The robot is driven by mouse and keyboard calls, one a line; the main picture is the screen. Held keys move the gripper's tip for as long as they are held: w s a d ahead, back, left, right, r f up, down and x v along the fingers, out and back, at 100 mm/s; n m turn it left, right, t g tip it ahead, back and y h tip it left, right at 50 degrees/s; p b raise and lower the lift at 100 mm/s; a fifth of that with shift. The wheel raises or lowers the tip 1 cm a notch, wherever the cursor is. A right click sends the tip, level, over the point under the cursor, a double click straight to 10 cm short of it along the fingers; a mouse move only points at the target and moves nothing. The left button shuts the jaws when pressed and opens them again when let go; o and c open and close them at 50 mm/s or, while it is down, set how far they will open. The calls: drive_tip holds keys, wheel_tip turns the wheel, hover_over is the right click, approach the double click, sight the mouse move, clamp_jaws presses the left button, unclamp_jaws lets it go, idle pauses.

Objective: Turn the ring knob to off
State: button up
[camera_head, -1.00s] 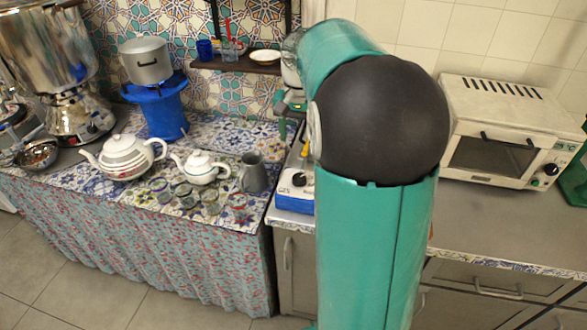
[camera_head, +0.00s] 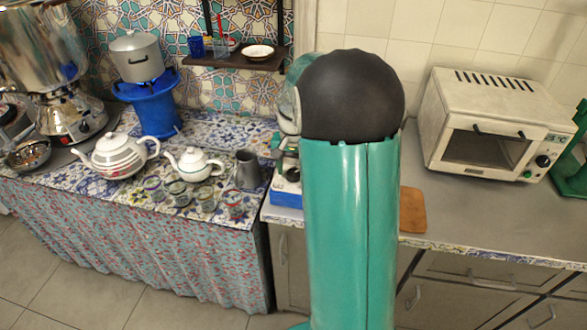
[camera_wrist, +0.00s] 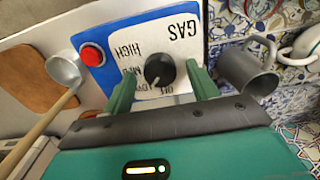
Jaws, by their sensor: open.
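The black ring knob (camera_wrist: 159,71) sits on a white dial plate on a blue gas unit (camera_wrist: 85,28) in the wrist view. The plate reads upside down, with "GAS", "HIGH" and smaller partly hidden words. The knob's light mark points toward the lower left; which word it meets is unclear. My gripper (camera_wrist: 161,73) is open, its two green fingers on either side of the knob with gaps visible. Whether they reach its depth I cannot tell.
A red button (camera_wrist: 92,55) is beside the dial. A grey pitcher (camera_wrist: 247,70) stands close to the right finger. A small metal pan (camera_wrist: 63,70) is on the left. Teapots (camera_head: 194,164) and glasses (camera_head: 233,203) stand on the tiled counter; an oven (camera_head: 490,125) stands right.

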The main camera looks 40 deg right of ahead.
drive_tip(key=shift+f, duration=0.2)
drive_tip(key=c, duration=1)
drive_tip(key=shift+n, duration=0.3)
drive_tip(key=n, duration=0.8)
drive_tip(key=shift+r+n, duration=0.1)
drive_tip(key=shift+n, duration=0.2)
